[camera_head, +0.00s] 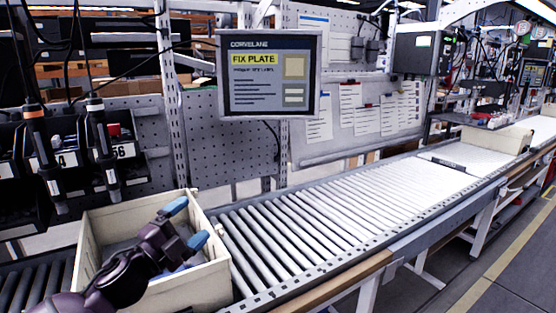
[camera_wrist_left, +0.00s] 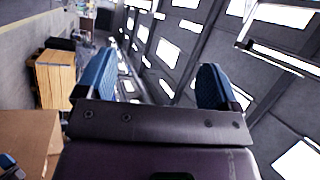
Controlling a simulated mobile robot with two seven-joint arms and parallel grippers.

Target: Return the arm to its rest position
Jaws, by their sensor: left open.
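My left gripper (camera_head: 186,223) is over the cream bin at the lower left of the head view, its arm coming in from the bottom left. Its two blue-tipped fingers are spread apart with nothing between them. The left wrist view also shows the fingers (camera_wrist_left: 155,88) apart and empty, with the ceiling lights and distant room beyond them. My right gripper is in neither view.
The cream bin (camera_head: 215,283) stands on the roller conveyor (camera_head: 300,235). Two screwdrivers (camera_head: 40,140) (camera_head: 101,140) hang at the left before parts racks. A screen (camera_head: 268,75) reads FIX PLATE. Another tray (camera_head: 495,140) sits far right. The middle rollers are clear.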

